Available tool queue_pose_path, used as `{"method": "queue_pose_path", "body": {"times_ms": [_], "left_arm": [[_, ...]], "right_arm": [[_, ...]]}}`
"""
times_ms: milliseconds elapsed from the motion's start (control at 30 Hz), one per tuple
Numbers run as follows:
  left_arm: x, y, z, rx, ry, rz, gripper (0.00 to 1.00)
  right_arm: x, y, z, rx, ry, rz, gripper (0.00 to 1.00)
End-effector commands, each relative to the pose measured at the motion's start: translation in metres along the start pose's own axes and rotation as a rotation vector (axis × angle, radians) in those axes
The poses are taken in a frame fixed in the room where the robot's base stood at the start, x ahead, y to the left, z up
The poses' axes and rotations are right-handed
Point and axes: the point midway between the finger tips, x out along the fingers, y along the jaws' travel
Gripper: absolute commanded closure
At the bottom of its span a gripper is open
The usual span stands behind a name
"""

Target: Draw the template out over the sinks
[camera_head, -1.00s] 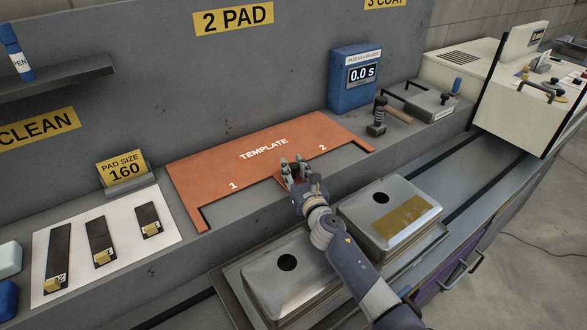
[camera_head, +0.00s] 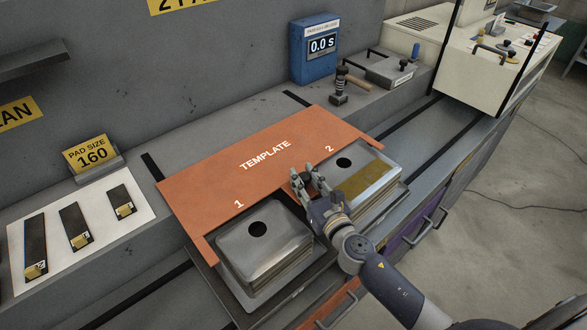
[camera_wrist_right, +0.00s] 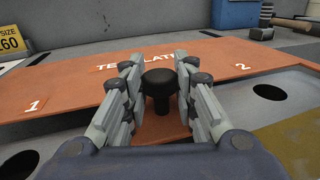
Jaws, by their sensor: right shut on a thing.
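The orange template (camera_head: 235,165), marked 1 and 2, lies partly off the back ledge, its front edge reaching over the backs of the two sink stacks. The left steel sink stack (camera_head: 270,262) stands by number 1. The right sink stack (camera_head: 383,172), with a brown patch on its top, stands by number 2. Both show a round dark hole. My right gripper (camera_head: 307,182) is shut on the template's black knob (camera_wrist_right: 159,83) at the middle tab; the template also shows in the wrist view (camera_wrist_right: 75,88). My left gripper is out of view.
A white board (camera_head: 98,240) with several dark pads lies at left. Dark slots (camera_head: 152,167) run beside the template.

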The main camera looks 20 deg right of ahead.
Motion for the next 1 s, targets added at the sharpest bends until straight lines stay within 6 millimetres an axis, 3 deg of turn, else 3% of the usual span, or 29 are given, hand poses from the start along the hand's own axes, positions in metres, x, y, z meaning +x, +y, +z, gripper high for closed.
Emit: {"method": "queue_pose_path", "body": {"times_ms": [200,500,533,600,1000], "left_arm": [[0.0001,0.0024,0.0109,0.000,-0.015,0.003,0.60],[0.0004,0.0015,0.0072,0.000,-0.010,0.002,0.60],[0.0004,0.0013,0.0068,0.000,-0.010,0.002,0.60],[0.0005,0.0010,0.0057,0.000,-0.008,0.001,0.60],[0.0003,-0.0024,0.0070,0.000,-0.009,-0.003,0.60]], "right_arm": [[-0.0070,-0.0018,-0.0009,0.000,0.001,0.000,1.00],[-0.0074,-0.0021,-0.0019,0.000,0.003,0.000,1.00],[-0.0074,-0.0021,-0.0021,0.000,0.003,0.000,0.69],[-0.0074,-0.0020,-0.0020,0.000,0.003,0.000,0.53],[-0.0092,-0.0018,-0.0006,0.001,0.001,0.000,0.53]]}}
